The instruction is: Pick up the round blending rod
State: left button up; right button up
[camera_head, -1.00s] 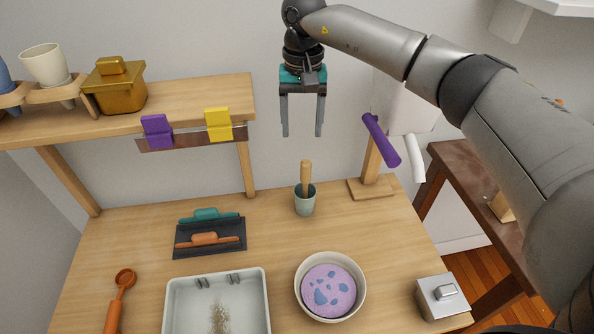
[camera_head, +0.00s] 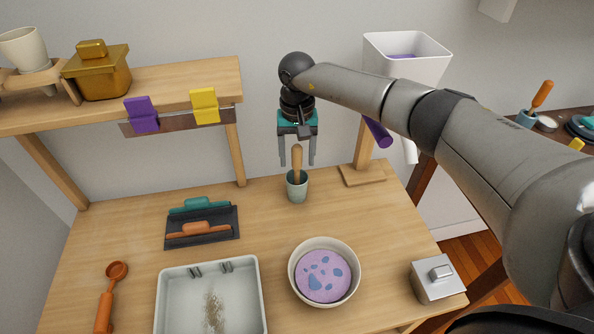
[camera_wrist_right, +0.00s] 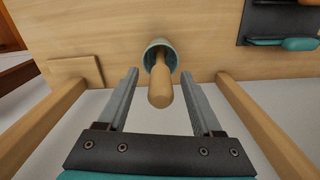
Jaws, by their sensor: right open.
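The round blending rod (camera_head: 297,161) is a light wooden rod standing upright in a small grey-green cup (camera_head: 298,188) near the back of the table. In the right wrist view the rod (camera_wrist_right: 160,88) points towards the camera, with the cup (camera_wrist_right: 160,50) behind it. My right gripper (camera_head: 297,164) is open and points down, with one finger on each side of the rod's upper part. In the right wrist view the gripper (camera_wrist_right: 158,100) shows a gap between the rod and each finger. My left gripper is not in view.
A bowl with purple and blue contents (camera_head: 326,243), a white tray (camera_head: 262,300) and a silver lidded box (camera_head: 428,287) stand in front. A dark holder (camera_head: 172,242) with two handled tools lies left. A wooden stand (camera_head: 362,180) is right of the cup. A shelf (camera_head: 180,85) is upper left.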

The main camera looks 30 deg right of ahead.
jog(key=shift+f, duration=0.6)
grip_shut()
